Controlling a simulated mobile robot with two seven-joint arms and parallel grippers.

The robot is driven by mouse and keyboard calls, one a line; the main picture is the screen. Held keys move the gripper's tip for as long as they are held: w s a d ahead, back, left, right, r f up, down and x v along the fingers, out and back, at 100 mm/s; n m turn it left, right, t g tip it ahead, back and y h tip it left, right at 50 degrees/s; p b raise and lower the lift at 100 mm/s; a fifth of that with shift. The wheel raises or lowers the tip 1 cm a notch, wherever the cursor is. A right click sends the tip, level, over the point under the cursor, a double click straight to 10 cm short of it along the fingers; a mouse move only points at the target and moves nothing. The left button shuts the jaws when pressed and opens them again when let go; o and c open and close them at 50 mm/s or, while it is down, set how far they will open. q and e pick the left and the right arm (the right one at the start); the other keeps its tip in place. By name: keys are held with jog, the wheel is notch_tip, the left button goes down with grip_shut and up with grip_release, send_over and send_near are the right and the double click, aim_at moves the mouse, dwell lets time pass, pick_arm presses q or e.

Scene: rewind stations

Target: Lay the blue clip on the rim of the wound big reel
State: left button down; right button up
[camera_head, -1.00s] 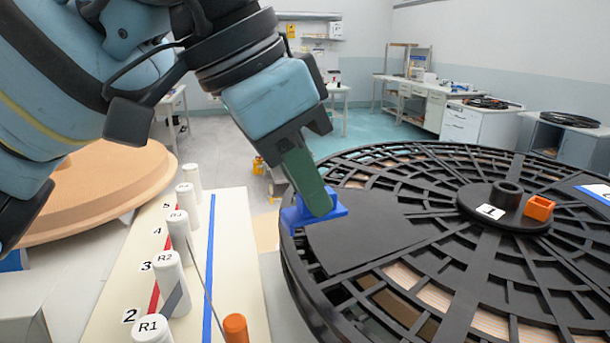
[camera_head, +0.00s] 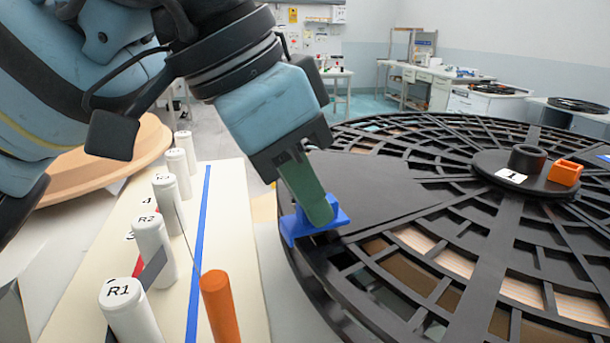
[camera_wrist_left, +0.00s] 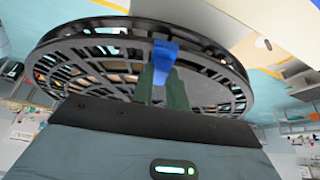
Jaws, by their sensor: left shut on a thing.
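The big black reel (camera_head: 420,190) lies flat and fills the right side of the head view, with wound material showing through its spokes. The blue clip (camera_head: 318,222) is at the reel's near left rim, touching or just above it; I cannot tell which. My left gripper (camera_head: 318,208) is shut on the clip from above. In the left wrist view the clip (camera_wrist_left: 163,55) shows between the green fingertips (camera_wrist_left: 162,80), in front of the rim of the reel (camera_wrist_left: 75,35). My right gripper is not in view.
A pale board (camera_head: 228,230) with white posts R1 (camera_head: 130,312) and R2 (camera_head: 155,250), a blue line and an orange peg (camera_head: 219,305) stands left of the reel. An orange square piece (camera_head: 565,173) sits on the reel's hub. A tan disc (camera_head: 110,165) lies behind the board.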

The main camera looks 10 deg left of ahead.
pick_arm(q)
jog(key=shift+f, duration=0.4)
jog(key=c, duration=1.3)
grip_release()
jog(key=v, duration=0.8)
jog(key=shift+f, duration=0.15)
